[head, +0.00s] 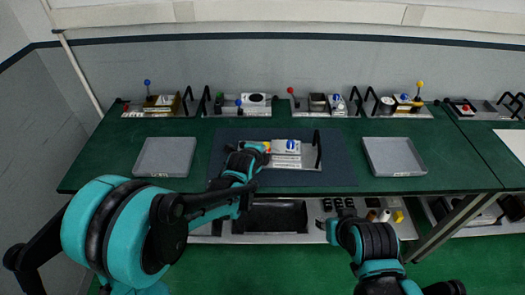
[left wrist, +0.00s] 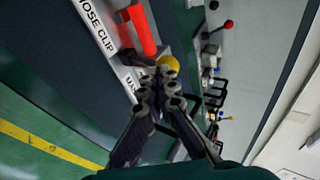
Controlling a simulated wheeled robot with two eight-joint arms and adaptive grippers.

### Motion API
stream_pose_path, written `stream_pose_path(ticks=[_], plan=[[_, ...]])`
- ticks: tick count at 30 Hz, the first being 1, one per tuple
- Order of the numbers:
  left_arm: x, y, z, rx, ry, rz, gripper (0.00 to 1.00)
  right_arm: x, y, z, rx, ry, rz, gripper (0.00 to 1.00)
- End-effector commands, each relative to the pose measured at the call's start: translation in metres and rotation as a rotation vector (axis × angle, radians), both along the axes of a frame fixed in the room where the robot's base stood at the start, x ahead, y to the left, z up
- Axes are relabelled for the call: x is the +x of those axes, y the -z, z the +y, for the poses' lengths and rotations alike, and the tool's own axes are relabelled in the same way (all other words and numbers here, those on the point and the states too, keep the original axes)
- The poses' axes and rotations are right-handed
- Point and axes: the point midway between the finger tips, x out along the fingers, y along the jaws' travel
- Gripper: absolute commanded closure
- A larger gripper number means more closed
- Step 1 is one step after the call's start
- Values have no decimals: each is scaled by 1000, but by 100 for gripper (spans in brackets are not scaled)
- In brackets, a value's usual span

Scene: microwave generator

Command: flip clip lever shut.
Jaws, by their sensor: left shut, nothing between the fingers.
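A metal fixture (head: 300,160) lies on the dark mat at the middle of the table. It has a white block with a blue knob and a black handle at its right end. In the left wrist view its label strip (left wrist: 108,48) reads "NOSE CLIP". In the head view my left gripper (head: 262,148) covers the fixture's left end. My right gripper (head: 333,227) is low, apart from the fixture; its fingers are unclear.
Grey trays stand left (head: 165,157) and right (head: 394,157) of the mat (head: 340,173). Several similar fixtures with coloured knobs line the table's back edge. A lower shelf with small parts is below the front edge. The green tabletop between trays and mat is clear.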

Motion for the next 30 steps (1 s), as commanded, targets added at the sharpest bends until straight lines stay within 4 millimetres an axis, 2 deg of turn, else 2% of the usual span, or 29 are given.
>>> stream_pose_path(ticks=[1, 6, 15, 30], plan=[[5, -8, 0, 2, -2, 35, 100, 0, -11, 0, 0, 0, 0, 64], [20, -13, -1, 9, -1, 174, 100, 0, -27, 0, 0, 0, 0, 64], [42, -14, -2, 21, 0, 378, 100, 0, -39, 0, 0, 0, 0, 64], [55, -13, -3, 21, 0, 373, 100, 0, -40, 0, 0, 0, 0, 64]])
